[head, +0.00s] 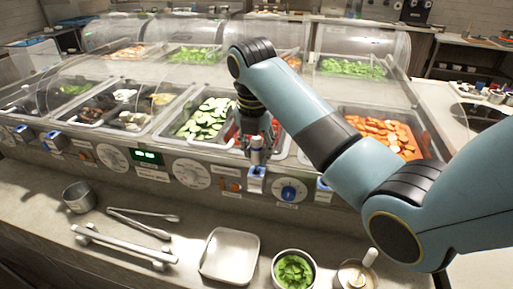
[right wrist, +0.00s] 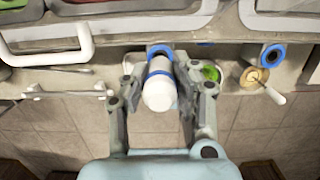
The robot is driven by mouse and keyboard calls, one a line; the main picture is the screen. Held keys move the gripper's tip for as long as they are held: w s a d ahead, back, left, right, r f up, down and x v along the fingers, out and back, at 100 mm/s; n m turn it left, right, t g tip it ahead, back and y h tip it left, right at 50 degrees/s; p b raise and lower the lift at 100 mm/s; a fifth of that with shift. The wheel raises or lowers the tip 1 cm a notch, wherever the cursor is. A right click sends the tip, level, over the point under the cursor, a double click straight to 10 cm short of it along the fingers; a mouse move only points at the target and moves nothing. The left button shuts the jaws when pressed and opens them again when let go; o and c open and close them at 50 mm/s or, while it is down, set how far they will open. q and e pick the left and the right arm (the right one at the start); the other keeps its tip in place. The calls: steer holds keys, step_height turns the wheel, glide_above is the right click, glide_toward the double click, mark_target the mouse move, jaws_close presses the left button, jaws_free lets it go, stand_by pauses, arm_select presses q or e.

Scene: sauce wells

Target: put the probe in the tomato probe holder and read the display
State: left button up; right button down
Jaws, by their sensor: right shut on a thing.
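My right gripper (head: 257,138) is shut on the probe (head: 257,155), a white cylinder held upright at the front edge of the counter. In the right wrist view the probe (right wrist: 160,92) has a blue band and sits between the fingers. A blue-and-white holder (head: 256,180) is directly below the probe, in front of the red tomato well (head: 232,133), which the gripper partly hides. Its blue rim (right wrist: 159,50) shows behind the probe; I cannot tell whether the tip is inside. The display (head: 146,156) is lit green, its digits too small to read. My left gripper is out of view.
Other blue holders (head: 54,140) line the front panel, with a blue knob (head: 290,192) right of the probe. Tongs (head: 140,222), a metal cup (head: 79,196), an empty tray (head: 230,256) and a bowl of greens (head: 293,270) stand on the ledge. Clear sneeze guards cover the wells.

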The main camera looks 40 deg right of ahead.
steer(key=shift+f, duration=0.95)
steer(key=shift+f+b, duration=0.25)
steer(key=shift+b, duration=0.05)
stand_by(2.9)
steer(key=shift+r+p, duration=0.7)
steer(key=shift+r, duration=3.1)
